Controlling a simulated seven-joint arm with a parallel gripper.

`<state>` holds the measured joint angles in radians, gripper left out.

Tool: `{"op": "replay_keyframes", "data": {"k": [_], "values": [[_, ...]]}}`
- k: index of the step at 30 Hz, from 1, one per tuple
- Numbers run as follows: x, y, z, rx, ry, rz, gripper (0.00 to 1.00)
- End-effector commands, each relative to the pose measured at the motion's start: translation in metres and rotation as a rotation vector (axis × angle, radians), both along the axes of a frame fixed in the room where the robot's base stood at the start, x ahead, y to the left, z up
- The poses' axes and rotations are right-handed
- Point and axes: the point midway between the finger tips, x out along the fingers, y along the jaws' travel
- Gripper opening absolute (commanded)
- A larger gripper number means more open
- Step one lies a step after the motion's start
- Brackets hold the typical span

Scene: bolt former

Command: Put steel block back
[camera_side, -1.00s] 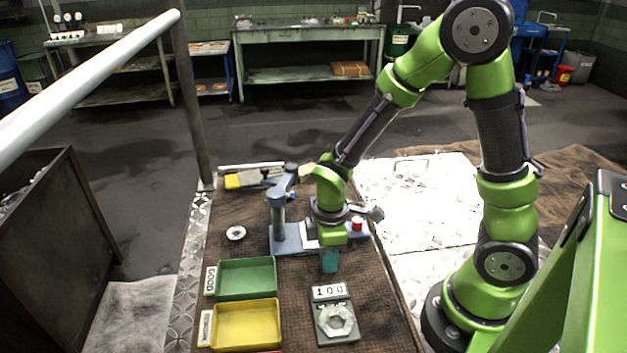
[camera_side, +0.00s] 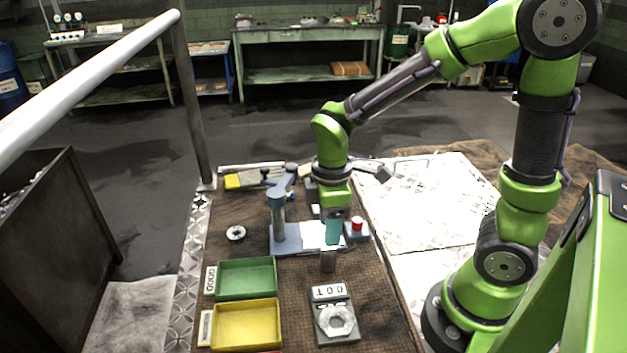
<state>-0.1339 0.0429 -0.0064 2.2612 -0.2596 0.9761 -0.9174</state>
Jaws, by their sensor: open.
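The fingers point down and hide part of the stand's base. The small gap between fingertips and block is hard to judge from this side.
A green tray (camera_side: 246,294) and a yellow tray (camera_side: 246,346) lie at left front. A hex nut (camera_side: 336,321) rests on the card device, and another nut (camera_side: 236,233) lies left of the stand. A red button (camera_side: 357,223) is right of my gripper.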

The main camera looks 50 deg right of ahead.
Motion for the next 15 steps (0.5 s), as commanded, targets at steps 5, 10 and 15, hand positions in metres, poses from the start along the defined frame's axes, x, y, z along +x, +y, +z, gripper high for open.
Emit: {"op": "replay_keyframes", "data": {"k": [5,10,15], "values": [[0.0,0.0,0.025,0.0,-0.001,0.0,0.51],[-0.003,-0.001,0.042,0.017,-0.037,-0.066,0.51],[-0.016,-0.002,0.078,0.123,-0.199,-0.387,0.51]]}}
